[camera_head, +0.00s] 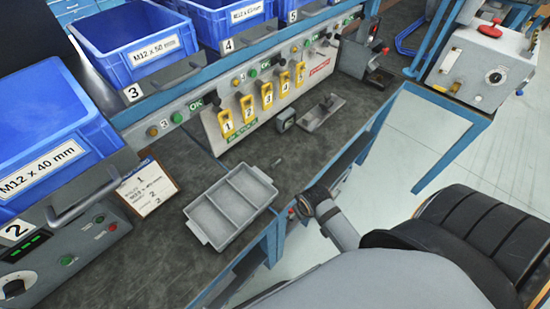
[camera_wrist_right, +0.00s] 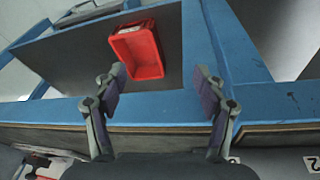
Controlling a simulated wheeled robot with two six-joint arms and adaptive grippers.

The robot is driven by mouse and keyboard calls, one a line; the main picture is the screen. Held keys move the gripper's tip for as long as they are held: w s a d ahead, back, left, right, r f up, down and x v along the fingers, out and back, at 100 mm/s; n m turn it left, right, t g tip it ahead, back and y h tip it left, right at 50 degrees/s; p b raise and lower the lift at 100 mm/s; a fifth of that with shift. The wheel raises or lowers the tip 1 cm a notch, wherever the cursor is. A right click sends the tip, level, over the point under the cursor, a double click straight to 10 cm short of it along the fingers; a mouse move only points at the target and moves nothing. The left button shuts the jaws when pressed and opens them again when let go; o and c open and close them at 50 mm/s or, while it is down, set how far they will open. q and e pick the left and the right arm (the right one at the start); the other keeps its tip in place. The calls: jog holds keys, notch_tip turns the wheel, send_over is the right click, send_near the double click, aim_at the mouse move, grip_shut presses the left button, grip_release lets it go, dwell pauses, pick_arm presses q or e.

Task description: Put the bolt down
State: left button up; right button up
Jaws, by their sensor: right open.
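My right gripper (camera_wrist_right: 159,82) is open in the right wrist view, its two fingers wide apart with nothing between them. I cannot make out its fingers in the head view, where my right arm comes in from the lower right. No bolt shows clearly. A tiny dark piece (camera_head: 277,162) lies on the bench top just beyond the grey tray, too small to tell whether it is the bolt. The grey tray (camera_head: 203,240) has three compartments, which look empty. My left gripper is not in view.
Blue bins (camera_head: 48,135) labelled with M12 sizes line the back left. A panel with numbered yellow holders (camera_head: 247,108) stands behind the tray. A card (camera_head: 148,190) stands left of the tray. A red bin (camera_wrist_right: 137,50) sits beyond my right fingers, past a blue frame bar (camera_wrist_right: 150,111).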

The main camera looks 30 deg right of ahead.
notch_tip(320, 180, up, 13)
jog(key=p, duration=0.3)
jog(key=shift+n+g+y, duration=0.3)
jog(key=shift+n+g, duration=0.5)
jog(key=shift+n, duration=0.1)
jog(key=w, duration=1)
jog(key=shift+a+f, duration=0.1)
jog(key=shift+f, duration=0.15)
notch_tip(320, 180, up, 5)
jog(key=n+g+y, duration=0.1)
jog(key=g, duration=0.1)
send_over(277, 164)
notch_tip(277, 164, down, 6)
jog(key=b, duration=0.6)
jog(key=shift+w, duration=0.15)
notch_tip(277, 164, down, 3)
jog(key=b, duration=0.2)
jog(key=shift+r+b, duration=0.1)
jog(key=shift+b, duration=0.2)
jog(key=shift+f+p, duration=0.3)
jog(key=shift+f, duration=0.5)
jog(key=shift+r, duration=0.1)
jog(key=c, duration=1.2)
